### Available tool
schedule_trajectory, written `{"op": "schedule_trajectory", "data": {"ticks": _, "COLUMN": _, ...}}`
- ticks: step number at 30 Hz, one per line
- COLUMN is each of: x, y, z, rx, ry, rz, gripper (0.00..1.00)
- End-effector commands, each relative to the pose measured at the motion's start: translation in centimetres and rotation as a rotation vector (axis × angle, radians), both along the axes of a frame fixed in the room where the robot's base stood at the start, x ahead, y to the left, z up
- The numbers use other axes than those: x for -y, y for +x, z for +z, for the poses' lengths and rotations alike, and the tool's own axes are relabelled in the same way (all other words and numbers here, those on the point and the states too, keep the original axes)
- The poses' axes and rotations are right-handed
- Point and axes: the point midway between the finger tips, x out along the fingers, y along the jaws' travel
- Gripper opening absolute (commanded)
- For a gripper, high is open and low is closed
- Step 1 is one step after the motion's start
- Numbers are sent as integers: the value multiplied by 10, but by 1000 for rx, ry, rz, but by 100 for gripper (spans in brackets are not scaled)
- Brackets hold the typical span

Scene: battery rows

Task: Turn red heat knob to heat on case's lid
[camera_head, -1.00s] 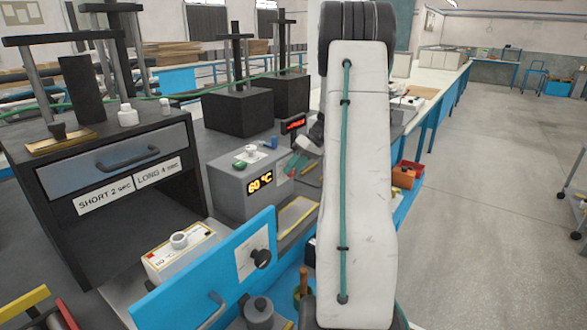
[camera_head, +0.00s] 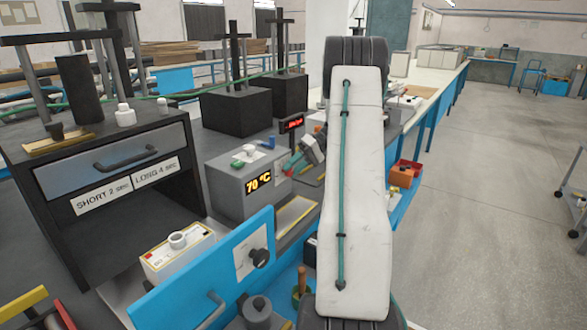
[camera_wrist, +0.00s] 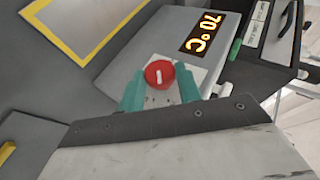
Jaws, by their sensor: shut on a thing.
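The red heat knob (camera_wrist: 151,72) is round with a white pointer mark, on a light plate on the grey case (camera_wrist: 130,55). In the wrist view, my gripper (camera_wrist: 160,84) has its two teal fingers on either side of the knob, shut on it. The case's orange display (camera_wrist: 207,33) reads 70 °C. In the head view, the grey case (camera_head: 222,189) stands left of my arm and its display (camera_head: 258,181) also reads 70 °C. My gripper (camera_head: 292,162) reaches its right side there, and I cannot make out the knob.
A blue panel (camera_head: 205,270) with a black knob (camera_head: 260,258) stands in front of the case. A dark cabinet with a grey drawer (camera_head: 115,165) is at left. A small red display (camera_head: 291,123) stands behind the gripper. The floor at right is mostly open.

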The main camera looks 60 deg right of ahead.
Motion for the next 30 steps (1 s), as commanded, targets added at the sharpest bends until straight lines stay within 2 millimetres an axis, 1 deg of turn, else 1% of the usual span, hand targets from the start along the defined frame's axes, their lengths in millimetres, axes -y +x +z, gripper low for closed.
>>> {"op": "schedule_trajectory", "data": {"ticks": 5, "x": 1, "y": 0, "z": 0, "rx": 0, "ry": -2, "rz": -1, "gripper": 12}}
{"op": "schedule_trajectory", "data": {"ticks": 6, "x": 1, "y": 0, "z": 0, "rx": 0, "ry": -2, "rz": -1, "gripper": 37}}
{"op": "schedule_trajectory", "data": {"ticks": 8, "x": 1, "y": 0, "z": 0, "rx": 0, "ry": -2, "rz": -1, "gripper": 54}}
{"op": "schedule_trajectory", "data": {"ticks": 16, "x": 0, "y": 0, "z": 0, "rx": 0, "ry": -2, "rz": -1, "gripper": 55}}
{"op": "schedule_trajectory", "data": {"ticks": 19, "x": 4, "y": -2, "z": 3, "rx": 1, "ry": -2, "rz": -1, "gripper": 55}}
{"op": "schedule_trajectory", "data": {"ticks": 30, "x": 48, "y": -24, "z": 35, "rx": 1, "ry": -3, "rz": -3, "gripper": 55}}
